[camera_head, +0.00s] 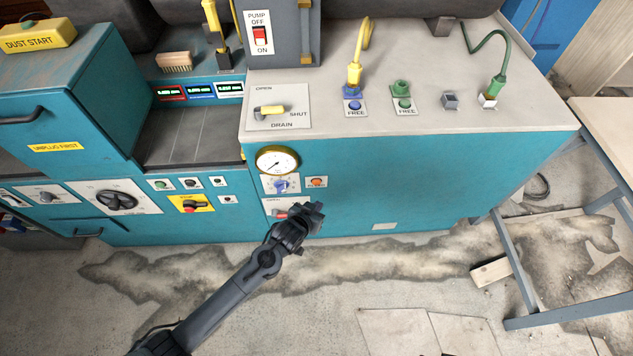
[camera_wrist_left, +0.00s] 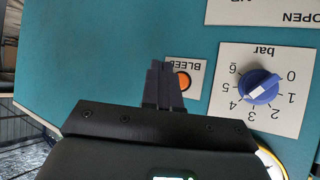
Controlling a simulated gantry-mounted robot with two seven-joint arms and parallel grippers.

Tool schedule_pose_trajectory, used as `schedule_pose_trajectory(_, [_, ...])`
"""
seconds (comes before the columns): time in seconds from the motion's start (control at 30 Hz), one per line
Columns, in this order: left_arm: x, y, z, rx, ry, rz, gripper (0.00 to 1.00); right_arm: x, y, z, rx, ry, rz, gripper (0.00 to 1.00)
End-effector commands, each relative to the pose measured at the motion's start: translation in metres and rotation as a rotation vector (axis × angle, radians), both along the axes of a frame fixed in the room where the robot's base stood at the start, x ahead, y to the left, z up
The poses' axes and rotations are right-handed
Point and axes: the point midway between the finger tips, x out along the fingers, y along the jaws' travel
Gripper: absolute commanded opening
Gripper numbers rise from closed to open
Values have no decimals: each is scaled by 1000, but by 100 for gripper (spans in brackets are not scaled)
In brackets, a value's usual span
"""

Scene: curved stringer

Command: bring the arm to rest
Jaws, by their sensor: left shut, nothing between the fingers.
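My left gripper (camera_head: 313,212) is in front of the lower teal cabinet face, just below the pressure gauge, with the arm coming in from the lower left. In the left wrist view its fingers (camera_wrist_left: 163,86) are together and empty. They point at the teal panel beside the orange bleed button (camera_wrist_left: 183,81). I cannot tell whether they touch the panel. A blue dial marked in bar (camera_wrist_left: 261,87) is right of the fingers in that view. My right gripper does not show in either view.
The teal cabinet (camera_head: 430,180) carries a white gauge (camera_head: 277,161) and a yellow-handled drain valve (camera_head: 270,110). A red pump switch (camera_head: 260,36) is above. A metal-framed table (camera_head: 510,260) stands at the right. The stained floor (camera_head: 330,310) in front is mostly open.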

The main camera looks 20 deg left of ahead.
Motion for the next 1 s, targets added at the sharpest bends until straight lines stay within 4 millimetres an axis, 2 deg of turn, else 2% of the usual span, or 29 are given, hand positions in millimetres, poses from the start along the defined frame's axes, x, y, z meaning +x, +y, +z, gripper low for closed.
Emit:
schedule_pose_trajectory(0.27, [-1, 0, -1, 0, 2, 0, 0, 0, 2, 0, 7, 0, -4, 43])
schedule_pose_trajectory(0.37, [-9, 0, -9, 0, 18, 0, 0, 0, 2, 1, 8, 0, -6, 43])
schedule_pose_trajectory(0.47, [-28, 0, -27, -2, 56, 0, 0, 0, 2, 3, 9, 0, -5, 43])
schedule_pose_trajectory(0.57, [-62, 1, -52, -12, 114, 11, 0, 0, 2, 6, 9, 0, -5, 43])
schedule_pose_trajectory(0.67, [-104, 0, -54, -49, 146, 25, 0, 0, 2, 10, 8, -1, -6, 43])
schedule_pose_trajectory(0.73, [-137, 1, -45, -70, 190, 39, 0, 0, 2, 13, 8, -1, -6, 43])
schedule_pose_trajectory(0.8, [-169, 5, -27, -74, 245, 49, 0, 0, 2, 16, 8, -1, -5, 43])
schedule_pose_trajectory(0.9, [-207, 14, 2, -60, 324, 51, 0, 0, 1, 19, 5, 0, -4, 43])
schedule_pose_trajectory(1.0, [-234, 24, 33, -32, 391, 44, 0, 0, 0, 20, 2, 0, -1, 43])
